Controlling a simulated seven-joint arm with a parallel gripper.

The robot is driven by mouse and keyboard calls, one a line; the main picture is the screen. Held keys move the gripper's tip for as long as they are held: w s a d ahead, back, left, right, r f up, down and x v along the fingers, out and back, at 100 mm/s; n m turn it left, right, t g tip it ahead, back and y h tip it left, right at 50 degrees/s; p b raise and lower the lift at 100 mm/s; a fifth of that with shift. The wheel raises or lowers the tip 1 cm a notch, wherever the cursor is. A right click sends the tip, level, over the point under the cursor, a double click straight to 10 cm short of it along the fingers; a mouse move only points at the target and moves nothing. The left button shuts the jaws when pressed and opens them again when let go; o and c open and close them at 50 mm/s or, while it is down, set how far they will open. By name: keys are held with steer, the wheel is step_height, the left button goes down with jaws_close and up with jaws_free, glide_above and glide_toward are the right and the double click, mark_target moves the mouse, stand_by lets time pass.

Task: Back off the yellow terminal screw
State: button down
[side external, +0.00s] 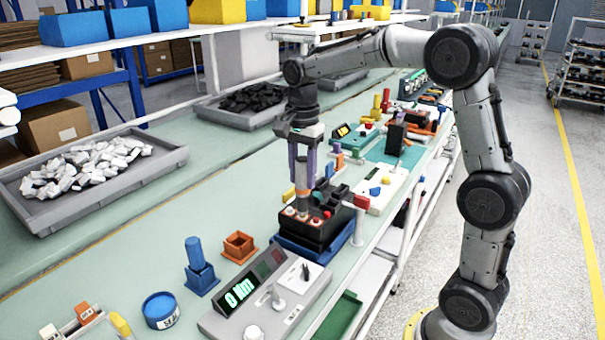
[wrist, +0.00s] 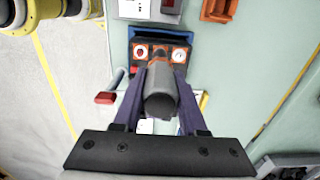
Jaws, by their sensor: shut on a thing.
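The breaker block (side external: 312,236) is a black housing with orange parts, seated in a blue tray (side external: 290,246). Round red and white terminals show on its top, and two show in the wrist view, a red one (wrist: 141,51) and a white one (wrist: 180,55). I cannot pick out the yellow terminal screw; the tool may hide it. My gripper (side external: 302,165) points down with its purple fingers shut on a grey cylindrical tool (wrist: 160,95). The tool stands upright over the breaker block. I cannot tell whether its tip touches a screw.
A torque meter (side external: 240,292) reading "0 Nm" stands nearer the camera. A red-topped post (side external: 361,205) stands close beside the breaker. A blue holder (side external: 201,275), an orange square cup (side external: 239,247) and a blue round tin (side external: 160,310) sit on the bench.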

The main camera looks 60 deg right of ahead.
mark_target(302, 160)
steer(key=shift+f, duration=0.65)
stand_by(1.3)
stand_by(0.6)
steer(key=shift+r, duration=3.15)
